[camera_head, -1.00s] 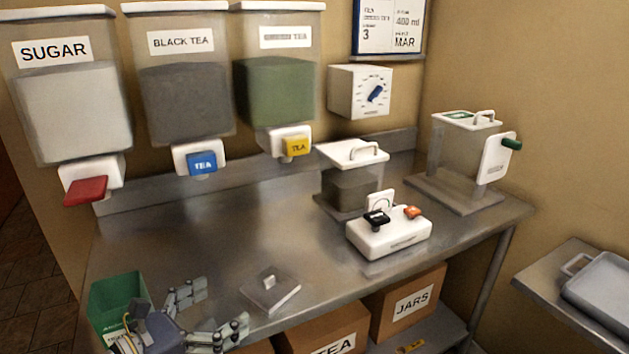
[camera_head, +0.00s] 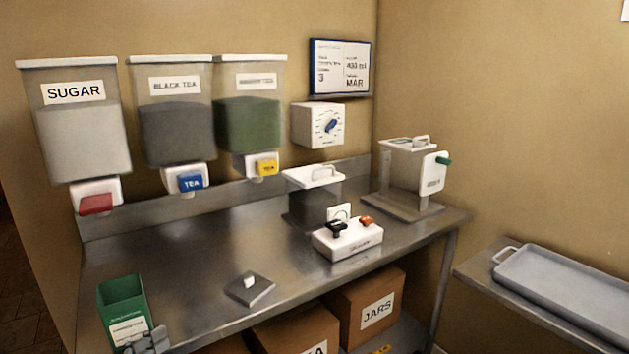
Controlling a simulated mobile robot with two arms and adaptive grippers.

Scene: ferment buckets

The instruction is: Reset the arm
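Only a small grey part of my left gripper (camera_head: 150,341) shows at the bottom left edge, in front of the green bin (camera_head: 121,300). Its fingers are mostly out of the frame, so I cannot tell whether it is open or shut, and I see nothing held. My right gripper is not in view.
The steel counter (camera_head: 200,275) holds a small grey plate (camera_head: 249,289), a white two-switch box (camera_head: 347,240) and two lidded containers (camera_head: 314,195) (camera_head: 407,175). Dispensers (camera_head: 85,140) hang on the wall. Boxes (camera_head: 368,305) stand below; a grey tray (camera_head: 570,290) lies right.

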